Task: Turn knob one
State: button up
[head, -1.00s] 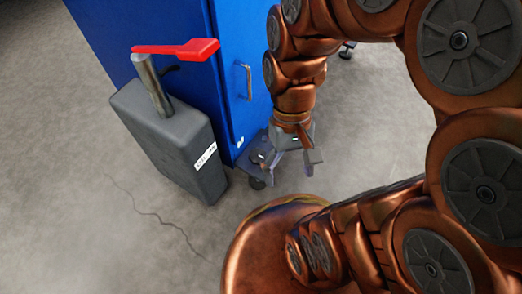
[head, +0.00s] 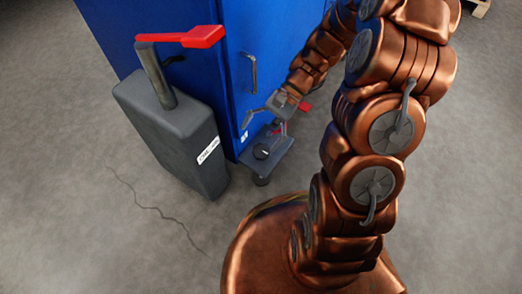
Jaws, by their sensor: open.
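No part in view is clearly marked as knob one. A small dark round piece (head: 262,151), which may be a knob, sits on a low grey stand (head: 280,158) at the foot of the blue cabinet (head: 207,80). A small red piece (head: 304,106) shows beside my gripper, and more red shows just above the stand; I cannot tell what they belong to. My gripper (head: 264,121) is open, above the stand and apart from the round piece, close to the cabinet front. Its fingers are small in this view, and one is partly hidden.
A dark grey box (head: 165,125) with a post and red lever (head: 190,38) stands left of the cabinet. The cabinet front has a vertical handle (head: 248,72). A pallet edge (head: 478,8) shows at the top right. The concrete floor at left front is clear.

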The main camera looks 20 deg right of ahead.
jog(key=w+d+f+m+t+y, duration=0.3)
jog(key=w+d+f+m, duration=0.2)
jog(key=f, duration=0.4)
jog(key=m+t+b, duration=0.1)
jog(key=m+t, duration=0.2)
jog(key=m, duration=0.3)
send_near(262, 150)
jog(key=shift+w+a+f+y, duration=0.15)
jog(key=shift+a+f+y, duration=0.25)
jog(key=shift+a+f, duration=0.6)
jog(key=b+x, duration=0.3)
jog(key=x, duration=0.3)
jog(key=shift+a, duration=0.1)
jog(key=shift+w+a+f+b, duration=0.15)
jog(key=shift+a+b, duration=0.2)
jog(key=shift+a, duration=0.35)
jog(key=c, duration=1.1)
